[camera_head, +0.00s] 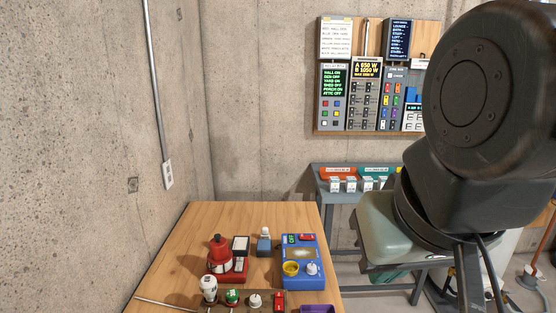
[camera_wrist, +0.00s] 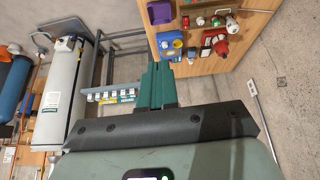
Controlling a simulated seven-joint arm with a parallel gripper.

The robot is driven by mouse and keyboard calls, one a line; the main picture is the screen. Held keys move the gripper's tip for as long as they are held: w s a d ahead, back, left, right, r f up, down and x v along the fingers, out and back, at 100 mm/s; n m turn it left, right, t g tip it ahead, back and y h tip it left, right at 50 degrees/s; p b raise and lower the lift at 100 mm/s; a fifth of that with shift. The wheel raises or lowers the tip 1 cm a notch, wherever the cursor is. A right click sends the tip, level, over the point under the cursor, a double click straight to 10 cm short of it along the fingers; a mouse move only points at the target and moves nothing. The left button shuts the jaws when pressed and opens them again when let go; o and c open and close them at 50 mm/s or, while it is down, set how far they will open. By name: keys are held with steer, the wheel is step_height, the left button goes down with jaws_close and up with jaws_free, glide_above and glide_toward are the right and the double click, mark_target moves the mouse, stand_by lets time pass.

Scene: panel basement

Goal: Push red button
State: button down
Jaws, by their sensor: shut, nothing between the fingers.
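Several small coloured buttons, red-looking ones among them, sit on the left wall panel (camera_head: 333,88) under its green-lettered screen. More coloured buttons show on the right wall panel (camera_head: 395,92). Red parts also show on the wooden table, on a red device (camera_head: 218,258) and at the top of a blue box (camera_head: 301,272). Which red part is the task's button I cannot tell. My gripper (camera_wrist: 155,68) has its green fingers shut and empty in the wrist view, apart from the table items. In the head view my dark arm fills the right side and the fingers are hidden.
The wooden table (camera_head: 190,224) stands along the left wall, crowded at its front. A grey bench with small orange and green units (camera_head: 340,178) stands below the wall board.

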steer(key=w+a+f+m+g+y, duration=0.4)
steer(key=w+a+f+m+y, duration=0.4)
steer(key=w+a+f+m, duration=0.55)
steer(key=w+f+m+t, duration=0.1)
steer(key=w+f+m, duration=0.1)
steer(key=f+m, duration=0.5)
steer(key=w+f+m+t, duration=0.1)
steer(key=w+f+m, duration=0.2)
steer(key=f+m, duration=0.4)
steer(key=m, duration=0.5)
steer(key=shift+w+d+f, duration=0.2)
steer(key=shift+d, duration=0.2)
steer(key=shift+f, duration=4.4)
